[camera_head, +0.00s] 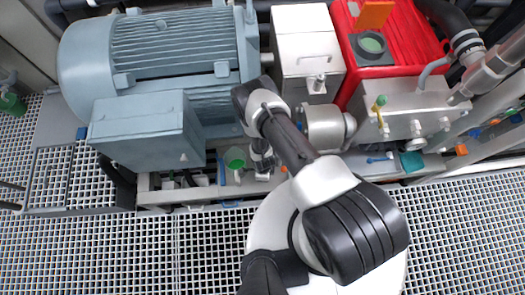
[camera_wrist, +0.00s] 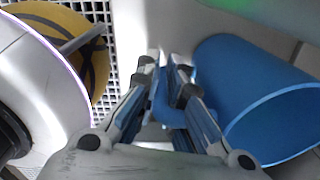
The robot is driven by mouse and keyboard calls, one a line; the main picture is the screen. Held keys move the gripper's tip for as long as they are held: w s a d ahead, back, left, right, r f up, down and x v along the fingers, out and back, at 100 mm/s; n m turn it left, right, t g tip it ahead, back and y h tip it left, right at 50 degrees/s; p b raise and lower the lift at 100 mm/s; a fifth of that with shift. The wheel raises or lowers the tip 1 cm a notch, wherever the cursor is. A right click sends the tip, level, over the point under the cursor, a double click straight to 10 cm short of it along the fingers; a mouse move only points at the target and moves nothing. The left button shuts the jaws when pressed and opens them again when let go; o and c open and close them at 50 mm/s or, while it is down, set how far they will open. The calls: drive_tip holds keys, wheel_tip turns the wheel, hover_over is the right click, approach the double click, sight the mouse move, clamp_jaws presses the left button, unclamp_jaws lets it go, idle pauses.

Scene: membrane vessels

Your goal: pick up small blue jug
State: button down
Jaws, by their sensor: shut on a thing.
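The small blue jug (camera_wrist: 245,85) shows in the wrist view as an open blue cylinder lying across the picture at right, its mouth toward the lower right. My gripper (camera_wrist: 168,70) is left of it, with its fingers closed around a blue curved part that looks like the jug's handle (camera_wrist: 162,108). In the head view my gripper (camera_head: 262,168) points down at the ledge in front of the grey motor. I cannot make out the jug clearly there.
A green container (camera_head: 235,157) stands left of my gripper. The large grey motor (camera_head: 180,60) is behind at left, with a metal box (camera_head: 306,50) and a red unit (camera_head: 400,50) to its right. Small blue, teal and orange items lie at right.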

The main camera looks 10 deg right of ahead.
wheel_tip(320, 180, up, 20)
drive_tip(key=p, duration=0.6)
drive_tip(key=shift+f+p, duration=0.25)
drive_tip(key=shift+p, duration=0.15)
drive_tip(key=shift+w, duration=0.1)
drive_tip(key=w+d+r+n, duration=0.1)
drive_tip(key=w+r+n, duration=0.45)
drive_tip(key=r, duration=0.35)
drive_tip(key=w+d+r+n, duration=0.1)
drive_tip(key=w+r+n, duration=0.4)
drive_tip(key=r, duration=0.4)
drive_tip(key=d+r+n, duration=0.3)
drive_tip(key=r+n, duration=0.2)
drive_tip(key=r, duration=0.6)
drive_tip(key=w+d+r+n, duration=0.1)
drive_tip(key=d+r+n, duration=0.3)
drive_tip(key=r, duration=0.6)
drive_tip(key=shift+w+r+n, duration=0.2)
drive_tip(key=shift+r+n, duration=0.15)
drive_tip(key=shift+n, duration=0.2)
